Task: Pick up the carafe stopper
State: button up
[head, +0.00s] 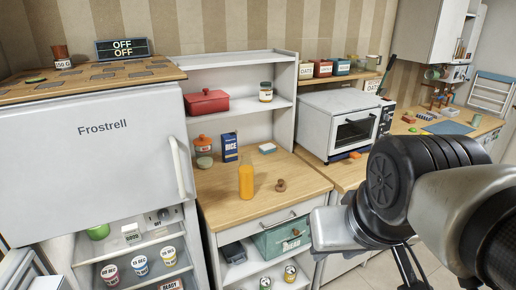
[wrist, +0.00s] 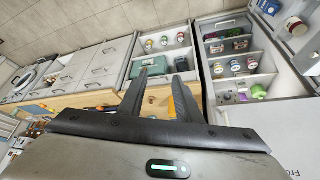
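The carafe stopper appears to be the small brown knobbed piece (head: 280,185) lying on the wooden counter (head: 222,205) in the head view. A tall orange carafe (head: 246,181) stands upright just left of it, apart from it.
A blue rice box (head: 229,147) and a red-lidded jar (head: 203,146) stand behind the carafe. A white shelf rises behind. The fridge (head: 95,150) borders the left and a toaster oven (head: 340,120) the right. The counter around the stopper is mostly clear.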

aim_at(280, 187)
jog(key=i+l+u, duration=0.3)
jog(key=i+l, duration=1.1)
